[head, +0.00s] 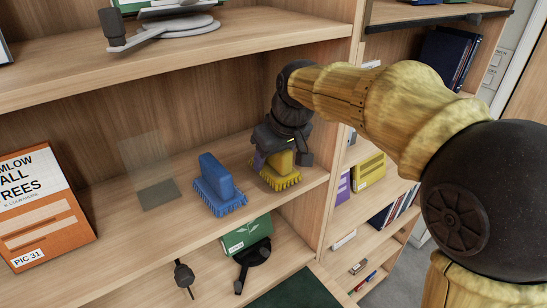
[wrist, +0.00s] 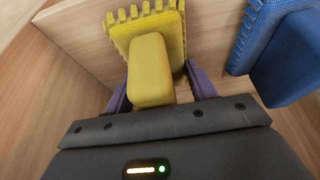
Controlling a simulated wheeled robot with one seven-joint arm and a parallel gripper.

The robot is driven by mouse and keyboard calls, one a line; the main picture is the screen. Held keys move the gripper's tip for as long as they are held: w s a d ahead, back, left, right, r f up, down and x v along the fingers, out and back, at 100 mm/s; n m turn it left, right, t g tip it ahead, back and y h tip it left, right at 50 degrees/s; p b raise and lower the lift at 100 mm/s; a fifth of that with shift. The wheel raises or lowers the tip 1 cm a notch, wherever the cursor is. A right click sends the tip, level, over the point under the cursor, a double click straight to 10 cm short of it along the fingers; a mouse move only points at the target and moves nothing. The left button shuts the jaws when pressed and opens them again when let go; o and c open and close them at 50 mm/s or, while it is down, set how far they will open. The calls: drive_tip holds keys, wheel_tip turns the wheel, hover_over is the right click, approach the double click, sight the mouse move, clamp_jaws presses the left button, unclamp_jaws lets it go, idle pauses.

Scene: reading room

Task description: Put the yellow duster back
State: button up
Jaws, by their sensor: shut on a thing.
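The yellow duster (head: 275,173) is on the middle shelf (head: 110,235), close to the upright panel at the right, with its fringed pad facing down. My gripper (head: 272,158) reaches it from above and is shut on its yellow block handle. In the wrist view the duster (wrist: 150,65) sits between the two purple fingers of my gripper (wrist: 157,85). Its fringe looks at or very near the shelf board; I cannot tell if it bears on it. A blue duster (head: 217,185) stands to its left on the same shelf, apart from it, and also shows in the wrist view (wrist: 285,55).
A faint see-through panel with a grey patch (head: 158,194) is left of the blue duster. An orange book (head: 42,205) stands farther left. The upright panel (head: 338,130) is close on the right. A green box (head: 246,236) and a black object (head: 254,262) are on the shelf below.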

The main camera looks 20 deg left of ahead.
drive_tip(key=shift+f, duration=0.35)
drive_tip(key=o, duration=1)
drive_tip(key=shift+r, duration=0.1)
drive_tip(key=shift+d+r+p, duration=0.1)
drive_tip(key=shift+r+p, duration=0.2)
drive_tip(key=shift+r, duration=0.2)
drive_tip(key=s+d+b, duration=0.1)
drive_tip(key=s+d, duration=0.1)
drive_tip(key=d, duration=0.1)
drive_tip(key=s+d+b, duration=0.2)
drive_tip(key=s+d, duration=0.1)
drive_tip(key=s+d+b, duration=0.1)
drive_tip(key=s+d, duration=0.2)
drive_tip(key=shift+d+r, duration=0.15)
drive_tip(key=shift+d, duration=0.05)
